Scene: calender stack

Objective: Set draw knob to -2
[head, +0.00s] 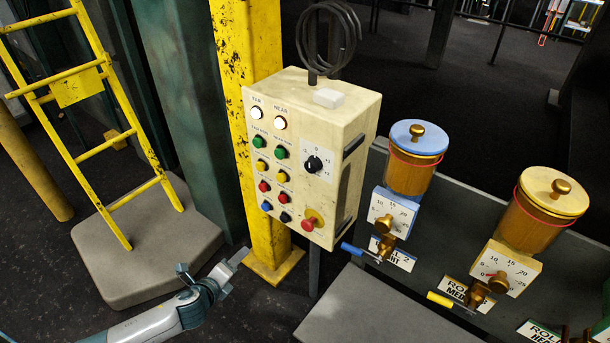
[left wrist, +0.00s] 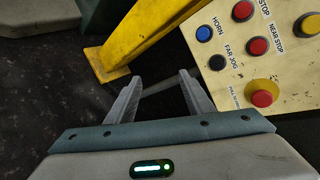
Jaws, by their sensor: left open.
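The draw knob (head: 314,163) is a black round knob on a white dial plate, on the right part of the front of the cream control box. The dial has marks around it; its white pointer line seems to point up to the right, but the exact setting is too small to tell. My left gripper (head: 212,277) is below and left of the box, apart from it. In the left wrist view its two fingers (left wrist: 162,92) are spread with nothing between them. The knob is outside the left wrist view. My right gripper is not in view.
The control box (head: 340,124) carries lit lamps, several coloured buttons and a red mushroom button (head: 312,220), which also shows in the left wrist view (left wrist: 262,93). A yellow post (head: 247,60) stands behind it. Gauges with amber jars (head: 411,170) stand at the right.

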